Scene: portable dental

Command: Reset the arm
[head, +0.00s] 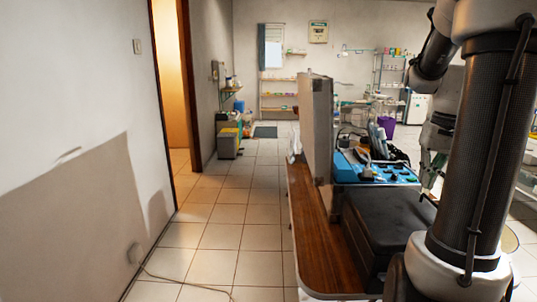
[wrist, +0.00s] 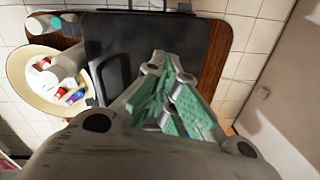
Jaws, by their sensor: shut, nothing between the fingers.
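My gripper (wrist: 178,105) shows in the wrist view with its green-padded fingers together and nothing between them. It is over a dark case or pad on a brown wooden table (wrist: 222,50). In the head view my arm fills the right side, and the gripper is mostly hidden behind it. I cannot tell its exact height above the table.
The wooden table (head: 318,240) holds a black case (head: 385,220), a blue unit (head: 375,172) and an upright panel (head: 316,125). The tiled floor (head: 225,235) at left is mostly clear, with a cord.

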